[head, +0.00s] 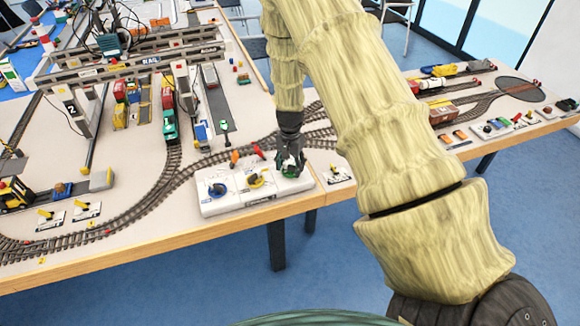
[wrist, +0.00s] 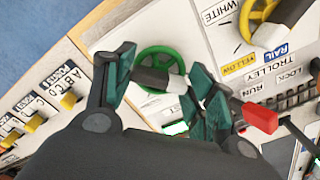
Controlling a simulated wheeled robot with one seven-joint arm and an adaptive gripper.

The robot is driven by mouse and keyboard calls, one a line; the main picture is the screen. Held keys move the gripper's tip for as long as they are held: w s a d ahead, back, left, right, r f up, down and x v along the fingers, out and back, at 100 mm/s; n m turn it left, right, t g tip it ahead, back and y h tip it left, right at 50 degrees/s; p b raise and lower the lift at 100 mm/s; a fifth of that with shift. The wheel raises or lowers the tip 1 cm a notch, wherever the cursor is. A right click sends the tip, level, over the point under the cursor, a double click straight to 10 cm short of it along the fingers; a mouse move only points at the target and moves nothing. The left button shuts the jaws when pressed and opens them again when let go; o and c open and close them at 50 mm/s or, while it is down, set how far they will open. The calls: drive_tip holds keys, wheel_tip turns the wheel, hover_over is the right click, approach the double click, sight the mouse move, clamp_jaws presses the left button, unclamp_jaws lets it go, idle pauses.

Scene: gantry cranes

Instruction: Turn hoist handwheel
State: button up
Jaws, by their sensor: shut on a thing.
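The green handwheel (wrist: 163,50) stands on the right end of the white control box (head: 236,203), next to a label that is partly hidden. In the wrist view a grey-white handle piece (wrist: 155,78) shows across the wheel. My gripper (wrist: 162,64) is over this wheel, with one finger on each side, and is shut on it. The exact contact is partly hidden. In the head view my gripper (head: 290,164) points down at the green wheel and covers most of it.
A yellow handwheel (head: 256,180) and a blue one (head: 217,190) are on the same box. Red (wrist: 260,117) and orange (head: 234,157) levers stand behind them. Rail track (head: 150,200) and the gantry crane (head: 130,70) lie to the left. Small yellow switches (wrist: 68,100) are beside the box.

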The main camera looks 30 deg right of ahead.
sight(290, 166)
drive_tip(key=shift+n, duration=0.6)
drive_tip(key=o, duration=1)
drive_tip(key=shift+r, duration=0.1)
wheel_tip(290, 166, up, 12)
drive_tip(key=shift+f, duration=0.1)
